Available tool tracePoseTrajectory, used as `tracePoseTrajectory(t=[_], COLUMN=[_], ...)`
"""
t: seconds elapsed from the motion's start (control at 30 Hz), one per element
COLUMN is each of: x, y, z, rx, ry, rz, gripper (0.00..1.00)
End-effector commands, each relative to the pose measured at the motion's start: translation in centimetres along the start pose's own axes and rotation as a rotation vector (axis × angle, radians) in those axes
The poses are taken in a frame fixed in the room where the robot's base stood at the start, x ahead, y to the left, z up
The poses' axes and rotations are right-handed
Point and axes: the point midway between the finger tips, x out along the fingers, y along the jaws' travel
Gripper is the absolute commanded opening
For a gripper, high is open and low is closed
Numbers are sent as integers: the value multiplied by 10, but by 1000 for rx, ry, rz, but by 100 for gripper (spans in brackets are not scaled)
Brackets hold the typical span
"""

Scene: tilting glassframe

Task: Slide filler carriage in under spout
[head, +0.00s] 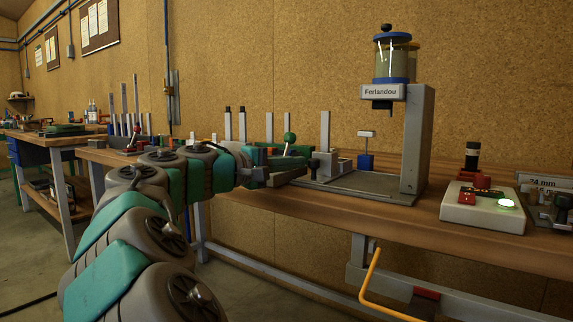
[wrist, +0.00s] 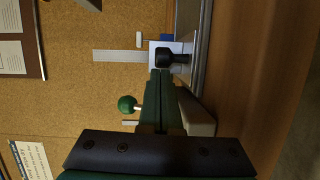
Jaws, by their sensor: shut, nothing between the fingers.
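The filler (head: 413,140) stands on the bench, with its dark spout (head: 382,104) under the Ferlandou label. A grey block with a black knob (head: 314,163), which looks like the carriage, sits at the left end of the grey base tray (head: 372,190), left of the spout. The black knob (wrist: 172,56) also shows in the wrist view, just ahead of my fingertips. My gripper (head: 302,173) is shut and empty, pointing right at the knob. In the wrist view my gripper (wrist: 160,74) seems very close to the knob; contact cannot be told.
A green ball knob (head: 290,137) stands just behind and above my gripper. A small blue piece (head: 366,161) stands at the back of the tray. A yellow bar (head: 372,285) sticks out below the bench.

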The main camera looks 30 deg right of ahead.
Motion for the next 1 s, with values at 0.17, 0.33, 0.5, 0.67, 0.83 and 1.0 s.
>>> tracePoseTrajectory(t=[0.17, 0.33, 0.5, 0.67, 0.83, 1.0], x=[0, 2, 9, 17, 26, 35], y=[0, 0, 2, 3, 5, 6], z=[0, 5, 26, 52, 80, 108], rx=[0, -1, -1, -1, 0, -1], ry=[0, -1, -4, -3, -4, -5], rz=[0, 1, 2, 1, 2, 0], gripper=[0, 0, 0, 0, 0, 0])
